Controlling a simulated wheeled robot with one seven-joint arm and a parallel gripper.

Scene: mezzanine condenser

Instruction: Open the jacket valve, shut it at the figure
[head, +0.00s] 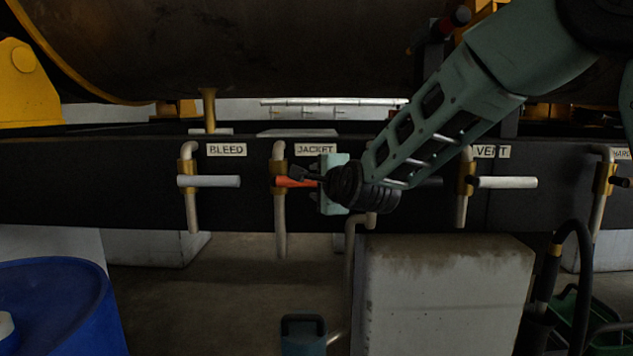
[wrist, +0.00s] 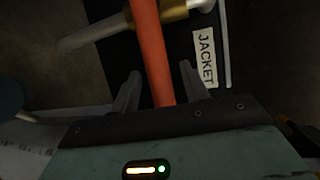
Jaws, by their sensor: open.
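The jacket valve has a brass body (head: 278,172) on a pale vertical pipe, beside a white label (head: 315,149) reading JACKET. Its orange lever (head: 292,182) points right, about level, across the pipe. My gripper (head: 310,178) is at the lever's right part and hides its end. In the wrist view the orange lever (wrist: 150,45) runs between the two spread fingers of my gripper (wrist: 158,85), with the brass body (wrist: 178,14) beyond. The fingers look apart from the lever. I can make out no gauge or figure in either view.
The bleed valve's pale lever (head: 209,181) is to the left and the vent valve's lever (head: 505,183) to the right, both level. A blue drum (head: 60,305) stands at lower left. A concrete block (head: 440,295) and black hose (head: 583,270) are below right.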

